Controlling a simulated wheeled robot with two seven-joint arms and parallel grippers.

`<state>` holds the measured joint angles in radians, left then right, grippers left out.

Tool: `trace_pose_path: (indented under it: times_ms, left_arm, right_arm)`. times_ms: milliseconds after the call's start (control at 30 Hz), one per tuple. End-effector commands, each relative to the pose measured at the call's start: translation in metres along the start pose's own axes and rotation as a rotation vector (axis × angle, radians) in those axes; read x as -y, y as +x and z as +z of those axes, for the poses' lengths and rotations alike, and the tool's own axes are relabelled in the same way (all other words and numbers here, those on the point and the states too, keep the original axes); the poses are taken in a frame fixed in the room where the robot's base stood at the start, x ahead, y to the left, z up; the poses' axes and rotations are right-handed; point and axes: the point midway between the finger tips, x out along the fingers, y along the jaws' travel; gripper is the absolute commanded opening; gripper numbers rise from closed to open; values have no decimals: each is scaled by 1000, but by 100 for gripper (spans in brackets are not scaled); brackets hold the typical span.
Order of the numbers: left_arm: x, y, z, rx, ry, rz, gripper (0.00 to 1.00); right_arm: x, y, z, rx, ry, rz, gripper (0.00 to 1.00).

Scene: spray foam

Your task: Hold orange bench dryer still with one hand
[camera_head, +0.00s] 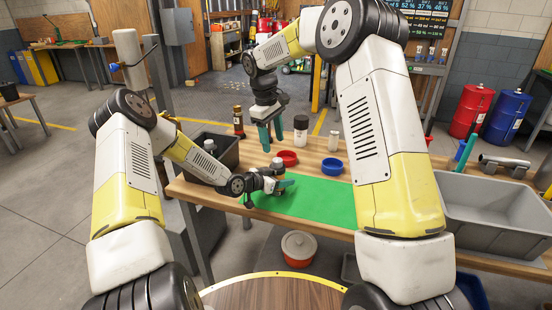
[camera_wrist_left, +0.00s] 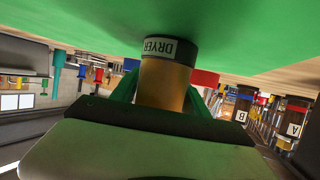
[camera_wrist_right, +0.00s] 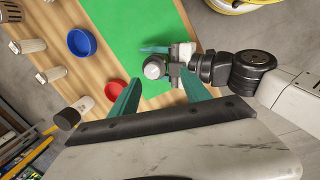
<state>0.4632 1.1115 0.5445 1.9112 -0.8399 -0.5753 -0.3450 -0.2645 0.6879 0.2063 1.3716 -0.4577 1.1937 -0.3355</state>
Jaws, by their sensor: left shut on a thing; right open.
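The orange bench dryer (camera_wrist_left: 165,82) is a bottle with an orange-brown body, a dark band and a "DRYER" label. My left gripper (camera_wrist_left: 160,95) is shut around its body, teal fingers on either side. In the head view my left gripper (camera_head: 282,185) holds the dryer (camera_head: 277,164) at the left part of the green mat; whether its base touches the mat is unclear. In the right wrist view the dryer's pale round top (camera_wrist_right: 153,69) shows beside the left fingers. My right gripper (camera_head: 271,132) is open and empty above and behind it, fingers pointing down.
A red bowl (camera_head: 287,157) and blue bowl (camera_head: 332,166) stand behind the green mat (camera_head: 315,200). Bins flank the bench: dark (camera_head: 192,165) left, grey (camera_head: 490,222) right.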

Motion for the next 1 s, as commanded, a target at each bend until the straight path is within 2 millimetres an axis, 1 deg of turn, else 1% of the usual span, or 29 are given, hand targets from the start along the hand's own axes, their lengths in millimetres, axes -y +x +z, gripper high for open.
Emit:
trace_pose_path:
  times_ms: [33, 200, 300, 433, 500, 600, 733, 867, 1000]
  left_arm:
    - [0, 0, 0, 0, 0, 0, 0]
    - [0, 0, 0, 0, 0, 0, 0]
    - [0, 0, 0, 0, 0, 0, 0]
    - [0, 0, 0, 0, 0, 0, 0]
    - [0, 0, 0, -1, 0, 0, 0]
    - [0, 0, 0, -1, 0, 0, 0]
    - [0, 0, 0, -1, 0, 0, 0]
    - [0, 0, 0, -1, 0, 0, 0]
    - [0, 0, 0, -1, 0, 0, 0]
  right_arm:
    - [3, -2, -3, 13, -126, 22, 55]
    - [6, -10, -12, 76, -577, 92, 55]
    - [8, -15, -16, 119, -802, 123, 55]
    - [9, -20, -21, 167, -1019, 145, 55]
    - [10, -22, -22, 186, -1096, 152, 55]
    - [10, -23, -24, 203, -1161, 157, 55]
    - [7, -14, -23, 211, -1187, 157, 55]
    - [3, 6, -21, 210, -1186, 156, 55]
    - [-4, 35, -18, 211, -1184, 155, 55]
